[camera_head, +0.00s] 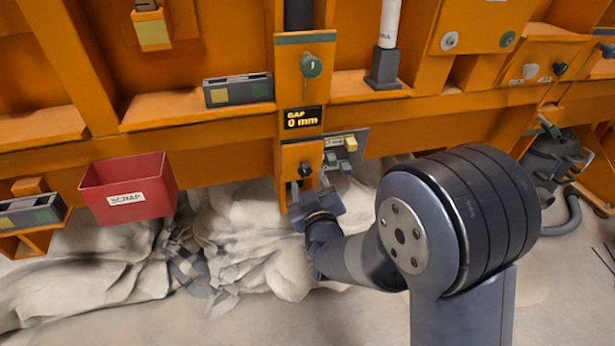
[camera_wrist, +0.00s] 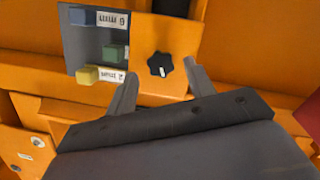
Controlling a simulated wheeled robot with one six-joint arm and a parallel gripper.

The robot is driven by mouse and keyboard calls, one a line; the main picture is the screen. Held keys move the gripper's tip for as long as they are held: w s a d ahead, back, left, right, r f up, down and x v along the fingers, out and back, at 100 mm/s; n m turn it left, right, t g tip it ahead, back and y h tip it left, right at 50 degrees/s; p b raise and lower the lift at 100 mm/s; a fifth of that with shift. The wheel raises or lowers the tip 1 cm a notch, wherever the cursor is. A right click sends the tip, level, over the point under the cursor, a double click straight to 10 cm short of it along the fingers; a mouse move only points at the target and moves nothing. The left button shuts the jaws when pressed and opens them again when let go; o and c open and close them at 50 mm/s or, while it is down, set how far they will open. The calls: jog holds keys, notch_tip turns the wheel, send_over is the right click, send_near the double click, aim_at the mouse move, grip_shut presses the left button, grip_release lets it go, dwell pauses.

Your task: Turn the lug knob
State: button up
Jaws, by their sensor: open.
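A small black lobed knob (camera_head: 305,169) with a light pointer mark sits on an orange panel below the gap display. It also shows in the wrist view (camera_wrist: 160,65), with the mark toward the bottom of the picture. My gripper (camera_head: 310,184) is open just in front of it. In the wrist view, my gripper's two fingers (camera_wrist: 158,80) stand on either side of the knob's near side, with a gap to each. I cannot tell whether the fingertips reach the knob in depth. Nothing is between the fingers except the knob's face beyond.
A grey block panel (camera_head: 361,140) with yellow, green and blue blocks adjoins the knob panel. Above are a display (camera_head: 303,118) reading "GAP 0 mm" and a green knob (camera_head: 311,65). A red scrap bin (camera_head: 127,207) hangs left. Crumpled pale cloth (camera_head: 255,240) lies below.

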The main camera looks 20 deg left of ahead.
aim_at(306, 173)
jog(key=shift+x, duration=1.7)
jog(key=shift+c, duration=0.2)
jog(key=c, duration=0.8)
jog(key=m+b, duration=0.1)
jog(key=b, duration=0.1)
jog(key=shift+f+b, duration=0.2)
jog(key=shift+b, duration=0.1)
jog(key=shift+m+y+b, duration=0.3)
jog(key=shift+m+b, duration=0.3)
jog(key=shift+b, duration=0.3)
jog(key=shift+r+m+g+b, duration=0.2)
jog(key=shift+m+g+b, duration=0.1)
jog(key=o, duration=0.8)
jog(key=shift+o, duration=0.2)
